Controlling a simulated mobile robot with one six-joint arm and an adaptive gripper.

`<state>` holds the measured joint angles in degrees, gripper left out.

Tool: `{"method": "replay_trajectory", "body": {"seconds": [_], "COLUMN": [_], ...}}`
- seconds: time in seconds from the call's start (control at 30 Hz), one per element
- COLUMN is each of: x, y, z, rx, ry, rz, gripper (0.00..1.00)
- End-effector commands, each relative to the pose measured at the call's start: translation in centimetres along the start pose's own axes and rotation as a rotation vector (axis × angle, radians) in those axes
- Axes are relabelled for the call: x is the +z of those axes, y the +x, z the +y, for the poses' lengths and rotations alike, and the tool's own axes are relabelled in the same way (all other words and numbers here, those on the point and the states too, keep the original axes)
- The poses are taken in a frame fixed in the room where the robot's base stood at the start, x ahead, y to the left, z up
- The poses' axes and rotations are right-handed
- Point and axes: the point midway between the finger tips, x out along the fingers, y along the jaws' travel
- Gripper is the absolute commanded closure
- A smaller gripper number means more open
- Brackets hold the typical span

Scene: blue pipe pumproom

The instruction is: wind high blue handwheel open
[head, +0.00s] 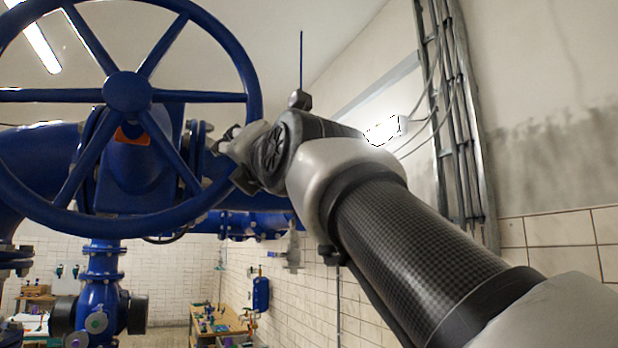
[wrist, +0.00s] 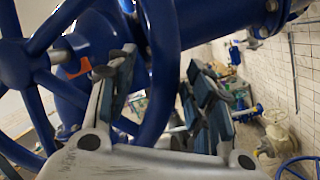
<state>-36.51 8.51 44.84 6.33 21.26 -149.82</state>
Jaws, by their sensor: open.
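The large blue handwheel (head: 127,92) fills the upper left of the head view, with a round hub and several spokes. My gripper (head: 232,158) is at the right side of its rim, slightly below hub height. In the wrist view the rim (wrist: 164,45) runs between the two spread fingers of my gripper (wrist: 163,78). The fingers are open, one on each side of the rim. Whether a pad touches the rim I cannot tell. A small orange-red patch (head: 131,135) shows behind the wheel.
Thick blue pipes (head: 42,165) and flanges lie behind the wheel. A tiled wall (head: 390,290) with grey conduits (head: 460,120) and a lit lamp (head: 383,130) is on the right. A wooden workbench (head: 222,325) stands low in the background.

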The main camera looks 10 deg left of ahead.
Motion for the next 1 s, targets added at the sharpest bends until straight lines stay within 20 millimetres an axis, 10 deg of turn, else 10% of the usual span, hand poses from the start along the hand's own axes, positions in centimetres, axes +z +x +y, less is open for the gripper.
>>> {"method": "replay_trajectory", "body": {"seconds": [0.53, 1.0], "x": [0.1, -0.1], "y": [-8.3, -9.3], "z": [0.0, 0.0], "rx": [0.0, -0.001], "ry": [0.0, 0.001], "rz": [-0.002, -0.001], "gripper": [0.53, 0.55]}}
